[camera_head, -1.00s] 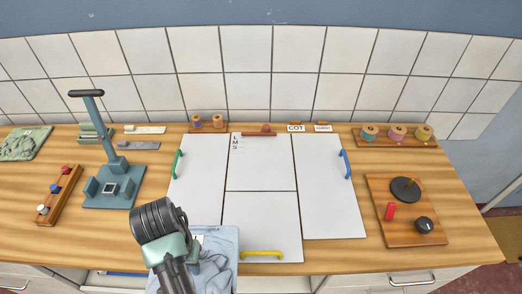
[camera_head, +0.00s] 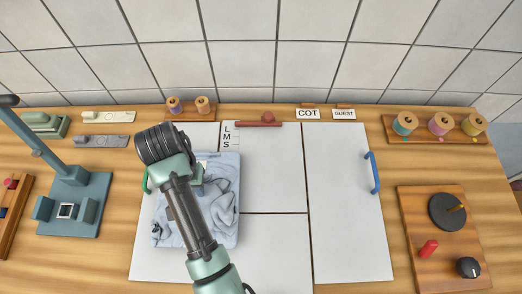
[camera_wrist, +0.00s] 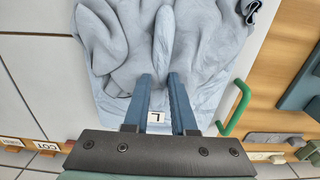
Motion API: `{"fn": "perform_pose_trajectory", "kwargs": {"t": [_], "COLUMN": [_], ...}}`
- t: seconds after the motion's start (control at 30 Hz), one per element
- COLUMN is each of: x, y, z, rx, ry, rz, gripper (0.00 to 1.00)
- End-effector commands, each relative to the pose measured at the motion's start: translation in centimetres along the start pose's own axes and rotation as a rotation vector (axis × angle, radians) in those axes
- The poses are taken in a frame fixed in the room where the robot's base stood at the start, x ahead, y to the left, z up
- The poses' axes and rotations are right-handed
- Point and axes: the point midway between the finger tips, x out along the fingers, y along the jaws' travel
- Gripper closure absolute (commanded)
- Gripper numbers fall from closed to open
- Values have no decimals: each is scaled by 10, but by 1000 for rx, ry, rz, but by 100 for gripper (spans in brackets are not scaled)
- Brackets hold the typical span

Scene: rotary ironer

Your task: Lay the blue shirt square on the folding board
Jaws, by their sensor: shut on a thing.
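The blue shirt (camera_head: 222,200) is pale blue and crumpled, and lies over the left panel of the white folding board (camera_head: 273,170), overlapping the left side of its middle panel. My arm covers part of it in the head view. In the wrist view the shirt (camera_wrist: 110,50) spreads below my gripper (camera_wrist: 160,85), whose blue fingers are shut on a pinched fold of it. A white label marked L (camera_wrist: 156,117) shows between the fingers. In the head view my gripper (camera_head: 196,182) is mostly hidden behind my wrist.
The board's green handle (camera_head: 147,181) is at the left and its blue handle (camera_head: 373,172) at the right. A red clip (camera_head: 258,122) sits at the top edge. COT (camera_head: 307,114) and GUEST (camera_head: 344,113) cards stand behind. The right panel is bare.

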Motion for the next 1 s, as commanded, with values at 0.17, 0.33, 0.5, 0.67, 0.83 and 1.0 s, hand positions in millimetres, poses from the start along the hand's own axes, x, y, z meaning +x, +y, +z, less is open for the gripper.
{"fn": "perform_pose_trajectory", "kwargs": {"t": [0.17, 0.33, 0.5, 0.67, 0.83, 1.0], "x": [-1, -2, -2, 0, 0, -1], "y": [23, 62, 98, 117, 129, 156], "z": [-14, -38, -60, -72, -80, -95], "rx": [8, 9, 6, 2, 3, 6], "ry": [0, 0, 0, 0, 1, 0], "rz": [0, 0, 0, 0, 0, 0], "gripper": [100, 100, 100, 100, 100, 100]}}
